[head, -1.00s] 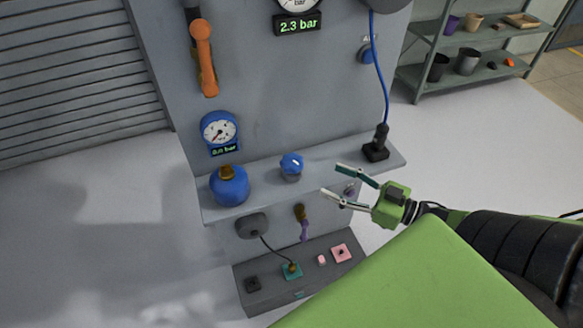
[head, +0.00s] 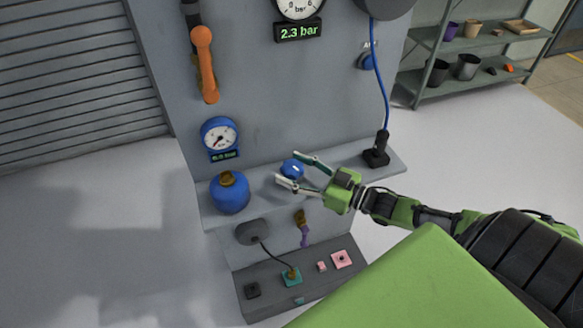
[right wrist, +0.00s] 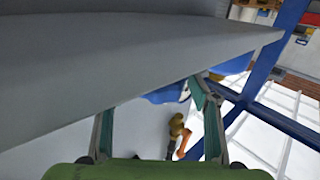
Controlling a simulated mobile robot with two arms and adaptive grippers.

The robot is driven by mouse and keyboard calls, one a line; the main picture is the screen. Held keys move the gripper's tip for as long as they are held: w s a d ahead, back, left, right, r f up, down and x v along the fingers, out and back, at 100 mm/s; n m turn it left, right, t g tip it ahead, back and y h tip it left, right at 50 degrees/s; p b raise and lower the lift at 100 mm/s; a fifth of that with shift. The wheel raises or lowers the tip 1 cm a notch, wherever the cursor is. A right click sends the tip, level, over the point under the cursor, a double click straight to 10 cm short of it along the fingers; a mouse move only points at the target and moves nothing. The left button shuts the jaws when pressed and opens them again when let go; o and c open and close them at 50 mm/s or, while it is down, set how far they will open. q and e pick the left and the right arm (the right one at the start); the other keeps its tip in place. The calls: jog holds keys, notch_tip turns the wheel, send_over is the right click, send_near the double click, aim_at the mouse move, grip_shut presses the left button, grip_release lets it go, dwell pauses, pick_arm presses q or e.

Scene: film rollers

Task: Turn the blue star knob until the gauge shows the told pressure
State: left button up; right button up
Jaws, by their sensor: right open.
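The blue knob (head: 292,168), with a white mark on it, sits on the grey ledge of the panel. My right gripper (head: 287,167) is open, and its fingertips are at the knob, one on either side in the picture. I cannot tell if they touch it. In the right wrist view a blue part (right wrist: 168,94), probably the knob, shows between the open fingers, partly behind a grey edge. A small blue gauge (head: 219,134) has a green readout that looks like 0.0 bar. A larger white gauge (head: 299,8) above has a readout of 2.3 bar. My left gripper is not in view.
A blue round vessel (head: 229,194) stands left of the knob on the ledge (head: 258,195). A black joystick-like part (head: 377,152) stands at the ledge's right. An orange handle (head: 205,65) hangs above. A lower box (head: 270,300) carries several small fittings.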

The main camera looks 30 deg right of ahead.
jog(key=shift+w+a, duration=0.15)
jog(key=shift+w, duration=0.2)
jog(key=c, duration=1.1)
jog(key=shift+r+m+h+p, duration=0.3)
jog(key=shift+h+p, duration=0.1)
jog(key=shift+p, duration=0.45)
jog(key=shift+c, duration=0.2)
jog(key=shift+f+m+t+h+p, duration=0.15)
jog(key=shift+m+t+h+p, duration=0.35)
jog(key=shift+h+p, duration=0.15)
jog(key=shift+f, duration=0.1)
